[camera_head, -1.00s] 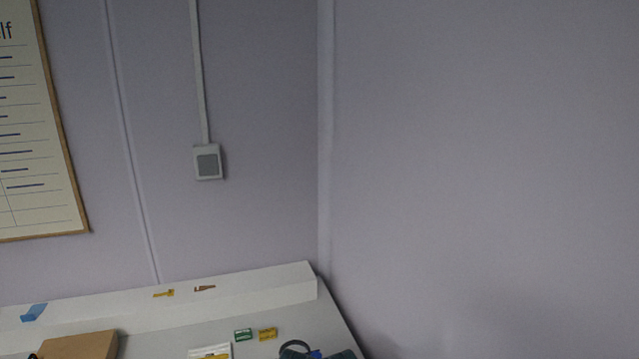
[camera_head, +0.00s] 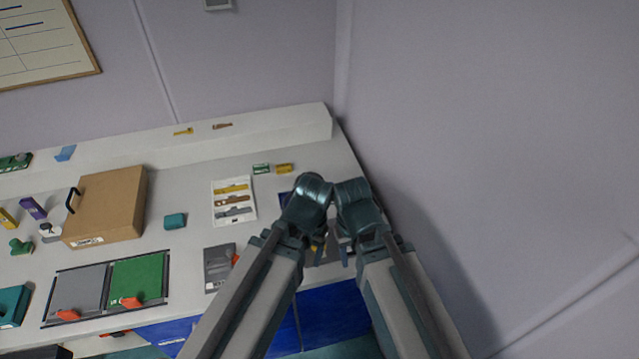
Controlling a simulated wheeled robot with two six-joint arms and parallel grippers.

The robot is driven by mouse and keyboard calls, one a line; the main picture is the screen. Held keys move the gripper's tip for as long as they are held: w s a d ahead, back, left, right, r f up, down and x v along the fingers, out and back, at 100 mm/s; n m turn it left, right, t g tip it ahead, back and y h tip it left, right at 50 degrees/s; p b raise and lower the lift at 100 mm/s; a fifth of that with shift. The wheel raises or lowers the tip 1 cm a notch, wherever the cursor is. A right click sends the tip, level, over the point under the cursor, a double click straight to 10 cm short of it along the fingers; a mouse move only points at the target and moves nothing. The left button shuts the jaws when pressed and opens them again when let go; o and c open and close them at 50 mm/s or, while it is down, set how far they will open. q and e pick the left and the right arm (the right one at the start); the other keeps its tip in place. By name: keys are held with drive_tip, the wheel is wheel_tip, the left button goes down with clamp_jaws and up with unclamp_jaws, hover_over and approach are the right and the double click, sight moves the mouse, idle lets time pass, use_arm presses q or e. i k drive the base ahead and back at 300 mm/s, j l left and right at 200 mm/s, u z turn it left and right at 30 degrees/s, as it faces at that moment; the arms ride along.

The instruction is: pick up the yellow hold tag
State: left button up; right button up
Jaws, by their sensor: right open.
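A small yellow tag (camera_head: 284,168) lies flat near the back right of the bench, beside a green tag (camera_head: 261,169). It looks like the hold tag, but its print is too small to read. My right gripper (camera_head: 333,248) is open near the bench's front right, partly hidden by my own arm links. It is nearer the front than the yellow tag and apart from it. I cannot make out my left gripper.
A white card with coloured strips (camera_head: 233,214), a teal block (camera_head: 175,221) and a cardboard box (camera_head: 108,207) are to the left. A grey and a green mat (camera_head: 136,281) lie at the front left. A raised white ledge (camera_head: 270,127) runs behind; a wall closes off the right.

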sight(282, 169)
drive_tip(key=k+j+z, duration=0.1)
drive_tip(key=j+z, duration=0.25)
drive_tip(key=k+j+z, duration=0.15)
drive_tip(key=j+z, duration=0.25)
drive_tip(key=j, duration=0.15)
drive_tip(key=k+j+z, duration=0.2)
drive_tip(key=j+z, duration=0.15)
drive_tip(key=k+j+z, duration=0.2)
drive_tip(key=j+z, duration=0.2)
drive_tip(key=i+l, duration=0.3)
drive_tip(key=i, duration=0.1)
